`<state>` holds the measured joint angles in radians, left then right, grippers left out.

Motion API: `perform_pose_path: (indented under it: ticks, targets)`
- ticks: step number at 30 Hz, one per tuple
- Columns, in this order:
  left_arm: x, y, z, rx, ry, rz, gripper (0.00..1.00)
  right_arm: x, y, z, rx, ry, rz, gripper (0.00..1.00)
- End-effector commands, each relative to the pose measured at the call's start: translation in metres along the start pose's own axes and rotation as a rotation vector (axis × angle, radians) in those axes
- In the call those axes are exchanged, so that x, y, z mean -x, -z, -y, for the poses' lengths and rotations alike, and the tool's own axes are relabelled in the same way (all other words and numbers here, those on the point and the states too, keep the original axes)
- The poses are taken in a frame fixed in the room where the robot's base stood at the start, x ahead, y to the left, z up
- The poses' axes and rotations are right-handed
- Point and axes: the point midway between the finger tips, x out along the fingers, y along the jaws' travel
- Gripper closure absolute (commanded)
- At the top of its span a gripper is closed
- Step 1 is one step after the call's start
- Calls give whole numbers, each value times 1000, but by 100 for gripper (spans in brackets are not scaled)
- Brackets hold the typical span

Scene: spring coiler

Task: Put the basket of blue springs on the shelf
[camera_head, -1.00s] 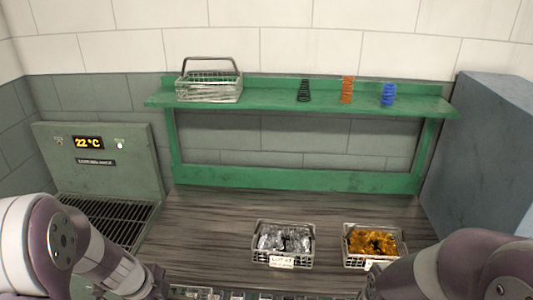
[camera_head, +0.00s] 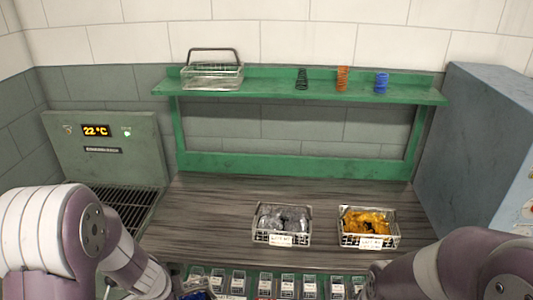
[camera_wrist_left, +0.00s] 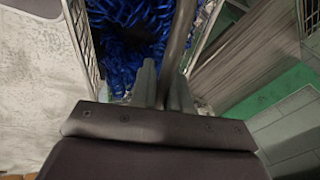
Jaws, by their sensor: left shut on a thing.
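My left gripper (camera_wrist_left: 163,88) is shut on the dark handle (camera_wrist_left: 180,40) of the basket of blue springs. In the left wrist view the blue springs (camera_wrist_left: 130,35) fill the basket, with its wire wall (camera_wrist_left: 84,40) on the left; the rest is cut off by the frame edge and handle. In the head view, the left gripper is below the bottom edge. The green shelf (camera_head: 270,87) stands against the back wall. It bears a wire basket (camera_head: 212,78) on the left and black (camera_head: 301,79), orange (camera_head: 342,79) and blue (camera_head: 381,83) single springs to the right.
A basket of grey springs (camera_head: 282,238) and a basket of orange springs (camera_head: 369,241) sit on the wooden bench (camera_head: 220,215). Small labelled bins (camera_head: 264,284) line the front. A machine (camera_head: 105,150) reading 22 °C stands left, a blue-grey cabinet (camera_head: 465,150) right. The shelf's middle is clear.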

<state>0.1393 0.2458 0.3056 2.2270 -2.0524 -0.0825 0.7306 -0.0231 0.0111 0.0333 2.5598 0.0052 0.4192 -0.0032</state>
Motion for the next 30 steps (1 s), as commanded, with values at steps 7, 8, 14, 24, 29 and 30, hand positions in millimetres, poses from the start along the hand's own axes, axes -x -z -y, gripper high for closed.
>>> perform_pose_path:
  ticks: [7, 8, 14, 24, 29, 30]
  targets:
    - [-24, 11, 1, 307, 48, 96, 100, 0, 0, 0, 0, 0, 0, 57]
    - [-27, 12, 1, 353, 56, 111, 100, 0, 0, 0, 0, 0, 0, 57]
    - [-61, 26, 2, 785, 123, 246, 100, 0, 0, 0, 0, 0, 0, 57]
    - [-86, 35, 3, 1156, 179, 359, 100, 0, 0, 0, 0, 0, 0, 57]
    - [-85, 35, 4, 1155, 181, 355, 100, 0, 0, 0, 0, 0, 0, 57]
    - [-86, 35, 4, 1155, 181, 355, 100, 0, 0, 0, 0, 0, 0, 57]
